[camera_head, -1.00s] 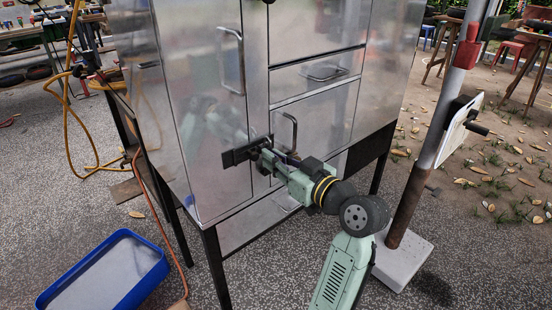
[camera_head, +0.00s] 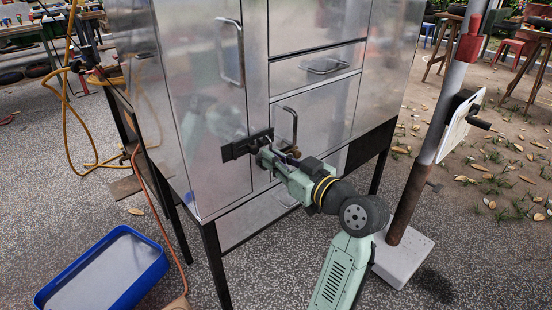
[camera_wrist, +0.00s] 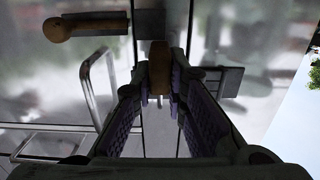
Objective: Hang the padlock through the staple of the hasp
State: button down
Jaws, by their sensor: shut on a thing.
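The dark hasp (camera_head: 247,145) is on the front of the metal cabinet, across the seam beside the tall left door. My gripper (camera_head: 264,158) is just below and right of it. In the wrist view my gripper (camera_wrist: 160,88) is shut on a brass-coloured block, the padlock (camera_wrist: 158,66), between its purple-lined fingers. Dark hasp parts (camera_wrist: 220,82) show close to the padlock there. The padlock's shackle and the staple cannot be made out, so I cannot tell whether they meet. In the head view the padlock is hidden or too small to tell.
A brass-ended dark bar (camera_wrist: 62,28) is at upper left in the wrist view. A bar handle (camera_head: 291,125) stands out near my gripper. A blue tray (camera_head: 105,268) is on the ground at left, and a post (camera_head: 420,165) stands at right.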

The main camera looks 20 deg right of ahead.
jog(key=c, duration=1.5)
grip_release()
jog(key=shift+c, duration=0.2)
jog(key=shift+r, duration=0.1)
notch_tip(320, 180, up, 10)
jog(key=shift+f, duration=0.1)
